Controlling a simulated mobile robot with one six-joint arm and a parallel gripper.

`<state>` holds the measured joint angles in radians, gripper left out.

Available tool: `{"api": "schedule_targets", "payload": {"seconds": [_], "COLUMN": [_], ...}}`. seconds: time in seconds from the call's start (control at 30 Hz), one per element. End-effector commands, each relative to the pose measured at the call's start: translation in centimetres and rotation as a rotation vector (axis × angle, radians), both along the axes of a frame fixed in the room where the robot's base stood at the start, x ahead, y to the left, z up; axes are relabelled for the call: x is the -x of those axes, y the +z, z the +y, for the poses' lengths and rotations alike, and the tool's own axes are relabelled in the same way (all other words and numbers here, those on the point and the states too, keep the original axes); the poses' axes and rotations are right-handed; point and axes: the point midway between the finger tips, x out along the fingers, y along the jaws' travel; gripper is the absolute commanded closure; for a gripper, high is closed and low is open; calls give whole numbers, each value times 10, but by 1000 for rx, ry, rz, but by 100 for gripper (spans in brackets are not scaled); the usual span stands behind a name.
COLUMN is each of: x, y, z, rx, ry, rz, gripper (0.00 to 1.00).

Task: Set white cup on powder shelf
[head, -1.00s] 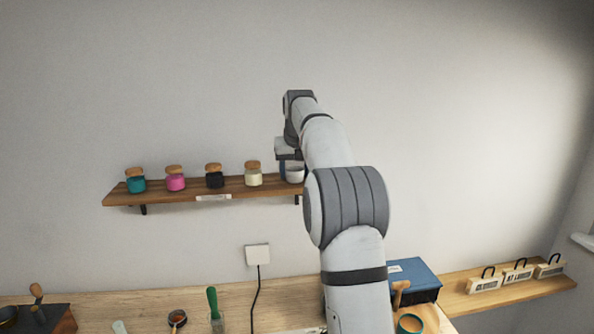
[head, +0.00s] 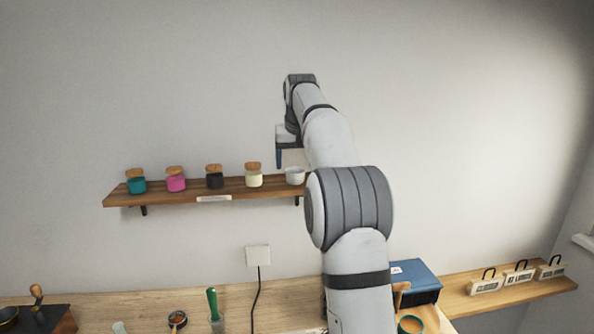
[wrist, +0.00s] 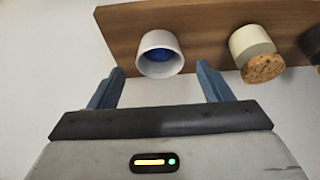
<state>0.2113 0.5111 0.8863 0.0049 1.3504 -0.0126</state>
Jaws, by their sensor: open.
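The white cup (head: 295,176) stands upright on the right end of the wooden powder shelf (head: 234,187). In the wrist view the cup (wrist: 146,63) shows its open rim and a blue inside, with the shelf (wrist: 203,17) around it. My gripper (head: 284,160) is above the cup and apart from it. In the wrist view its two blue fingers (wrist: 160,88) are spread wide, with nothing between them. Part of the shelf's right end is hidden behind my arm in the head view.
Jars with cork lids stand left of the cup: cream (head: 254,175), black (head: 215,177), pink (head: 176,180) and teal (head: 136,182). A workbench (head: 290,292) runs below, with a blue box (head: 414,277) at right. The wall above the shelf is clear.

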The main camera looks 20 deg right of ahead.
Motion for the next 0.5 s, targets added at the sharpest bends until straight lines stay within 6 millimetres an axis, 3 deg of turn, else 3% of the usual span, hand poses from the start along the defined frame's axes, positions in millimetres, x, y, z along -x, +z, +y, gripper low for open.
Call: {"api": "schedule_targets", "payload": {"seconds": [0.1,0.3,0.5], "x": [10,23,29], "y": [27,60,73], "z": [2,4,5], "rx": [1,0,0], "ry": [0,-1,-1], "rz": [-3,-1,0], "gripper": [28,28,28]}}
